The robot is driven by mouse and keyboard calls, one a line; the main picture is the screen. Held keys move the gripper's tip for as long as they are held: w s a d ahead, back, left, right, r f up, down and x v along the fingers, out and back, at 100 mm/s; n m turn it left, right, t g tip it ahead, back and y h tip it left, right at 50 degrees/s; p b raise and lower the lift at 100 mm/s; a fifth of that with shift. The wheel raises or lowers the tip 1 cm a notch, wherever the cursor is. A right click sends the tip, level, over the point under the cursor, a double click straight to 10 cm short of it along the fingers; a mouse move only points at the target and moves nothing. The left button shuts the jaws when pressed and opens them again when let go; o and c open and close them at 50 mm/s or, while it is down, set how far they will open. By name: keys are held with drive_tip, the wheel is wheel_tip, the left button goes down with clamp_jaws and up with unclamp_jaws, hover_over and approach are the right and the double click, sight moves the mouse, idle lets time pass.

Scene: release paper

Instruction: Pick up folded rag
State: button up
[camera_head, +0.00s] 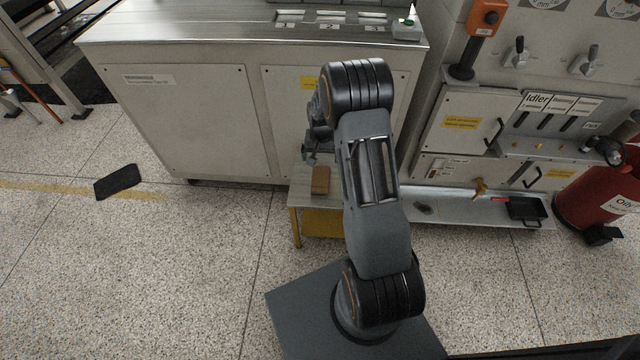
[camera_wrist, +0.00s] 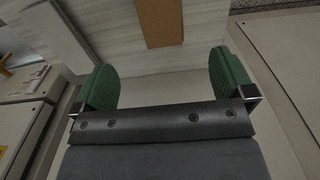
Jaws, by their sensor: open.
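A flat brown rectangular piece (camera_head: 320,180), which may be the folded rag, lies on a small low table (camera_head: 297,197) with yellow legs. It also shows at the top of the wrist view (camera_wrist: 160,20), on a light wood-grained surface. My gripper (camera_wrist: 168,76) is open, with its green finger pads wide apart and nothing between them. The brown piece lies beyond the fingertips, between their lines and apart from them. In the head view my gripper is small and partly hidden by my arm, above and behind the brown piece.
A large grey cabinet (camera_head: 185,120) stands behind the table. A metal shelf (camera_head: 460,208) on the right holds a small dark item (camera_head: 424,208) and a black pan (camera_head: 525,208). A red drum (camera_head: 597,190) stands far right. A dark mat (camera_head: 118,181) lies on open floor at left.

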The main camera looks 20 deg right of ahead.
sight(320, 177)
wheel_tip(320, 177, down, 12)
drive_tip(key=b, duration=0.3)
drive_tip(key=shift+s+a+f, duration=0.1)
drive_tip(key=shift+a+f, duration=0.05)
drive_tip(key=shift+c, duration=0.2)
drive_tip(key=c, duration=0.9)
